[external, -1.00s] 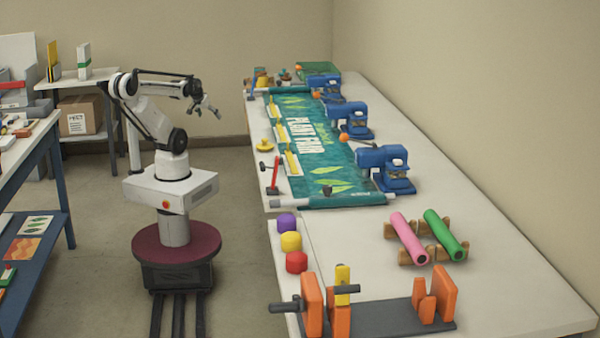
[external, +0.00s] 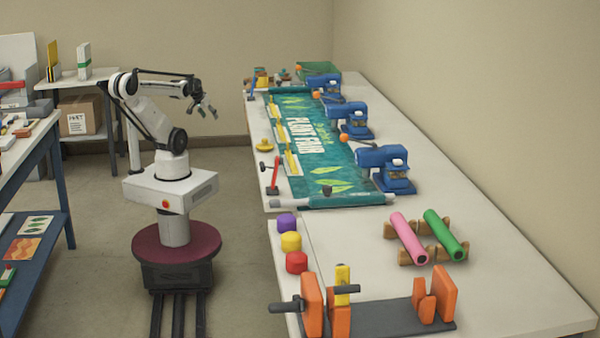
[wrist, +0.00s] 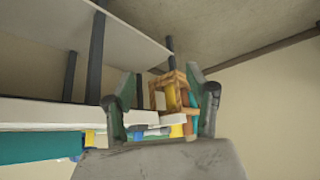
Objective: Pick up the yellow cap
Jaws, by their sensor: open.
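The yellow cap (external: 291,242) sits at the near left edge of the long bench, between a purple cap (external: 287,223) and a red cap (external: 297,262). My gripper (external: 204,110) is in the air left of the bench, farther back than the caps and well apart from them. In the wrist view my gripper (wrist: 166,97) has its two fingers spread with nothing held between them. I cannot make out the yellow cap in the wrist view.
A yellow knob-like piece (external: 264,145) and a red-handled tool (external: 274,174) stand along the bench's left edge by the green banner (external: 325,188). An orange and grey stand (external: 312,300) is just in front of the caps. Pink (external: 409,238) and green (external: 446,233) rolls lie to the right.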

